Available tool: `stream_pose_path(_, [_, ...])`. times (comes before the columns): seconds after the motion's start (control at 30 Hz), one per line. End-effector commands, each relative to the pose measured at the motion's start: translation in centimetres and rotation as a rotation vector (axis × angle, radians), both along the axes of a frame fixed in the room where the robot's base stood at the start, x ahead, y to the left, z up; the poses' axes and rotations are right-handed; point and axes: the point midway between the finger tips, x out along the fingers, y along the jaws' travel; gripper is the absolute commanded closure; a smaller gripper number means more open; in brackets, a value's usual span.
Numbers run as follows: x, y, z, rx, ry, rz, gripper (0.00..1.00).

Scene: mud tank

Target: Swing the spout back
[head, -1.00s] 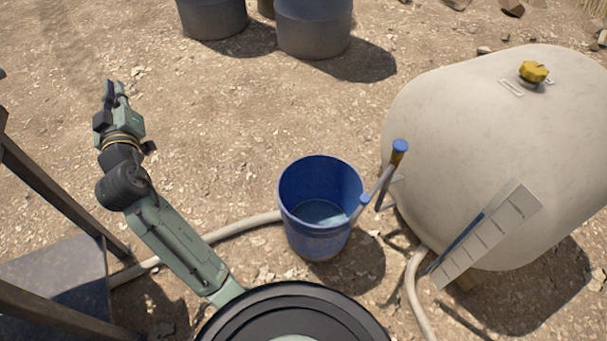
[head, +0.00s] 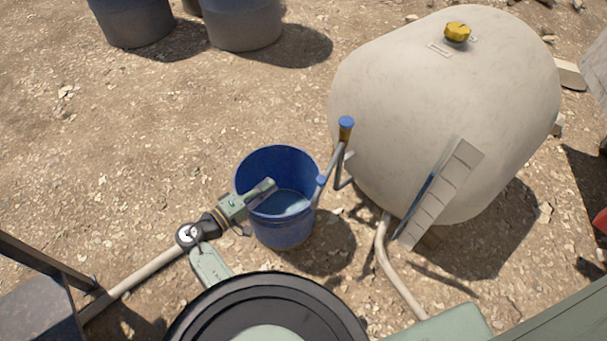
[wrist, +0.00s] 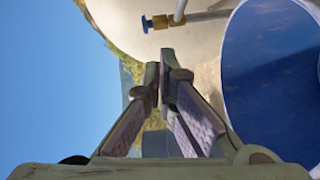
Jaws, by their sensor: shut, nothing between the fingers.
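The spout (head: 335,157) is a thin grey pipe by the front of the beige tank (head: 440,110). It has a brass fitting with a blue cap at its top, and its blue-tipped lower end is at the bucket's right rim. The blue bucket (head: 284,228) holds some water. My gripper (head: 270,186) is shut and empty, over the bucket's opening and left of the spout, apart from it. In the wrist view my fingertips (wrist: 166,70) are together. The brass fitting (wrist: 160,22) and bucket (wrist: 275,80) show beyond them.
Dark barrels (head: 240,20) stand at the back. Gravel at the left is clear.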

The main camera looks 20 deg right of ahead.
Motion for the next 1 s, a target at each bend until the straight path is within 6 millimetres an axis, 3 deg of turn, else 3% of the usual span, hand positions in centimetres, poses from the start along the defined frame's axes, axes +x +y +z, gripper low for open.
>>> stream_pose_path(0.23, [0.2,-0.2,0.1,0.002,-0.001,0.002,1.0])
stream_pose_path(0.37, [0.7,-1.3,0.1,0.002,0.0,0.0,1.0])
stream_pose_path(0.8, [4.3,-9.5,-0.1,0.004,0.0,0.001,1.0])
stream_pose_path(1.0, [1.8,-10.9,-0.6,0.003,0.001,0.005,1.0])
